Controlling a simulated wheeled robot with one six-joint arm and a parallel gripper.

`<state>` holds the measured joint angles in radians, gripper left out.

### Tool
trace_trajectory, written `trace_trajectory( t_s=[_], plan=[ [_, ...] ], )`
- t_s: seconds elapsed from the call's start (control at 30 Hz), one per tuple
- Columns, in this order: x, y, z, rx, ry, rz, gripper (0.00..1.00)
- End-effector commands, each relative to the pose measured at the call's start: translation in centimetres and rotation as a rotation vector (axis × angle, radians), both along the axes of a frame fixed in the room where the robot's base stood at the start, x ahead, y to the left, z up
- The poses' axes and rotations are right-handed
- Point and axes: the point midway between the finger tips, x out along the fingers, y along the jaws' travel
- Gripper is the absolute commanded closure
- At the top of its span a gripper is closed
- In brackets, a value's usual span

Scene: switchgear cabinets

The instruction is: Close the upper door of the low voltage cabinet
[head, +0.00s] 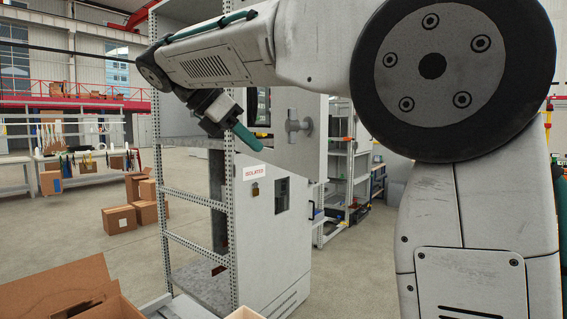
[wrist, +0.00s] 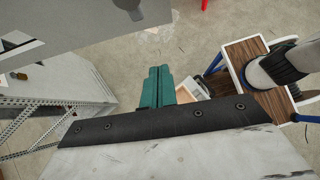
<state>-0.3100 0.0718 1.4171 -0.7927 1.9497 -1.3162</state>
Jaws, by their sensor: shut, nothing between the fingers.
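The low voltage cabinet (head: 275,235) is a grey metal cabinet in the middle of the head view. Its upper door (head: 305,150) stands out at an angle from the body, partly open, with a grey handle (head: 298,125) on its face. My gripper (head: 256,147), with teal fingers, is shut and empty, in front of the door in the picture, left of the handle. In the wrist view the shut fingers (wrist: 155,72) point at floor, and a grey panel, apparently the upper door (wrist: 75,30), lies above left with the handle (wrist: 130,8). I cannot tell whether they touch.
The lower door (head: 275,205), with an "ISOLATED" label (head: 254,172), looks shut. A perforated metal frame (head: 161,190) edges the cabinet's open left side. Cardboard boxes (head: 119,219) lie left, and shelving (head: 340,170) stands behind right.

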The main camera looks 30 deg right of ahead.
Motion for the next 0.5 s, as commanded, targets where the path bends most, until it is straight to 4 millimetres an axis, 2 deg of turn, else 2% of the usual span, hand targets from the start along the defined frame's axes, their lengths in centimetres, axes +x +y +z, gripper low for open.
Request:
trace_trajectory(
  t_s=[0.17,0.5],
  plan=[
    [-0.2,-1.5,-1.3,-0.002,0.005,0.001,1.0],
    [-1.0,-6.8,-6.2,-0.001,0.005,-0.001,1.0]
  ],
)
